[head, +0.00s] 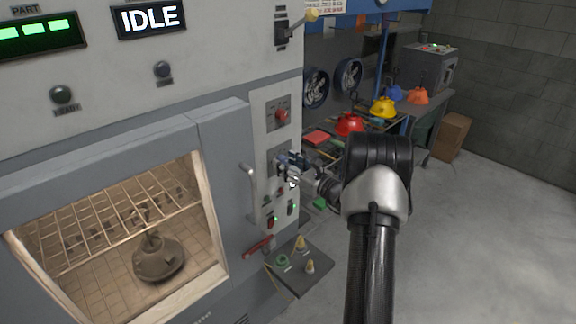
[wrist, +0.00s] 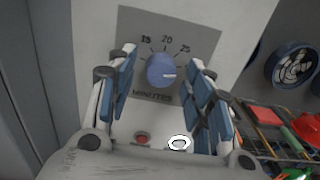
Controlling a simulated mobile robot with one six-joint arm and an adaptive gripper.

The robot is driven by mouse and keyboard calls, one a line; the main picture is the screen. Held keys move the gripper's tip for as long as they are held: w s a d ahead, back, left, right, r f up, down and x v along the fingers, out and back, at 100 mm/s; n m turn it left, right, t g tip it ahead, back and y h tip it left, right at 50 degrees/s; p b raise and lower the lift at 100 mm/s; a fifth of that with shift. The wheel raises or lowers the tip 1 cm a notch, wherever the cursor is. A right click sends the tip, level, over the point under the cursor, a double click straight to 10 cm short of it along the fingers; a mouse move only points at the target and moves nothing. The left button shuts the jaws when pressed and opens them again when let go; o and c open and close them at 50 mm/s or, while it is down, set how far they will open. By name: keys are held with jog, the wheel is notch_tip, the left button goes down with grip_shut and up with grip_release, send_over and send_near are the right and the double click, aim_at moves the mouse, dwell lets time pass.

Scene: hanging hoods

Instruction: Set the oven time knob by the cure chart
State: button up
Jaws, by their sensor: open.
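The blue time knob (wrist: 161,70) is on a grey plate (wrist: 185,32) marked 15, 20, 25 and MINUTES. Its white pointer line points right, clockwise past the 25 mark; any mark there is hidden by my right finger. My gripper (wrist: 162,66) is open, with one blue-padded finger on each side of the knob and gaps between. In the head view my gripper (head: 291,166) is at the oven's (head: 225,135) right-hand panel and covers the knob. The oven display (head: 149,18) reads IDLE. A domed part (head: 158,259) sits inside behind the window.
The oven door handle (head: 249,190) stands out left of my gripper. Below are small switches (head: 270,222) and a shelf (head: 312,279) with small cones. A bench with coloured hoods, including a red one (head: 349,124), is behind. A printed sheet (head: 338,5) is cut off at the top. Open floor lies right.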

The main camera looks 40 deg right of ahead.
jog(key=shift+c, duration=0.4)
jog(key=c, duration=1)
jog(key=shift+o, duration=0.2)
jog(key=shift+n+b, duration=0.3)
jog(key=shift+b, duration=0.15)
jog(key=n+b, duration=0.4)
jog(key=b, duration=0.1)
jog(key=shift+f+b, duration=0.2)
jog(key=shift+b, duration=0.2)
jog(key=n+b, duration=0.3)
jog(key=b, duration=0.1)
jog(key=shift+r, duration=0.15)
jog(key=shift+n+b, duration=0.3)
